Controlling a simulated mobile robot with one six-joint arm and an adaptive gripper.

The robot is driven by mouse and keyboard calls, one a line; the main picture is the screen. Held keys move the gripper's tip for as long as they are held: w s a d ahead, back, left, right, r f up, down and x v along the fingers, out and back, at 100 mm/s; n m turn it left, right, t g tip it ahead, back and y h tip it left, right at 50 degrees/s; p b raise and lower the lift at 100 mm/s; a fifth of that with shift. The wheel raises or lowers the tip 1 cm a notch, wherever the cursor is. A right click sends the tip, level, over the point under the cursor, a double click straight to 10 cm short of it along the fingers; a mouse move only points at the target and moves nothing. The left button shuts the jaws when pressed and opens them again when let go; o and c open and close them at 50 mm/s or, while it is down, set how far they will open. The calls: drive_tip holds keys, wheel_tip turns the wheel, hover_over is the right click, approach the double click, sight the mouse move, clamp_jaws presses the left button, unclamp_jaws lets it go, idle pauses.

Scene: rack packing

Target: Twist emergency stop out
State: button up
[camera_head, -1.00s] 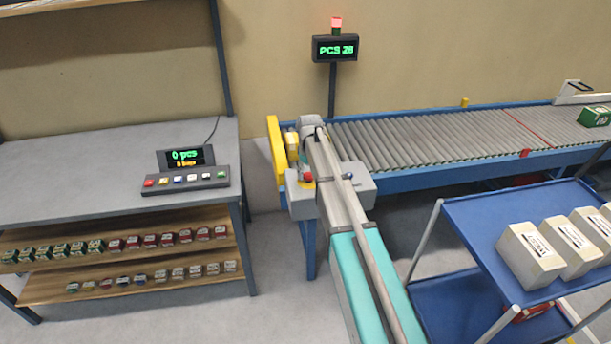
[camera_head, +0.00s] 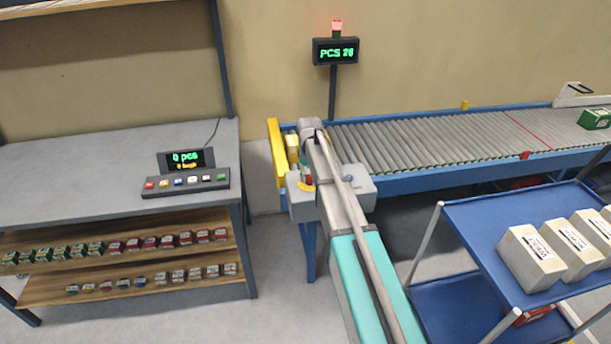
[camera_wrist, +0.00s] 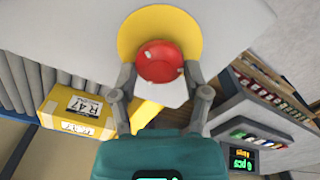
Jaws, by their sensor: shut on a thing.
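The emergency stop is a round red button (camera_wrist: 160,61) on a yellow collar (camera_wrist: 160,25), set on a pale grey box. My gripper (camera_wrist: 159,78) is in the wrist view with one fingertip on each side of the red button, shut on it. In the head view a little of the red button (camera_head: 308,180) shows beside my arm, on the grey box (camera_head: 301,206) at the conveyor's near end. My arm hides most of the gripper there.
A roller conveyor (camera_head: 430,140) runs right from the stop box. A yellow labelled carton (camera_wrist: 80,112) is beside it in the wrist view. A grey workbench (camera_head: 75,165) with a button panel (camera_head: 186,182) stands left. A blue cart (camera_head: 470,225) with white boxes stands right.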

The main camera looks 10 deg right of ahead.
drive_tip(key=shift+s+m, duration=0.15)
drive_tip(key=shift+m, duration=0.15)
drive_tip(key=m, duration=0.3)
drive_tip(key=shift+d, duration=0.1)
drive_tip(key=shift+m, duration=2.2)
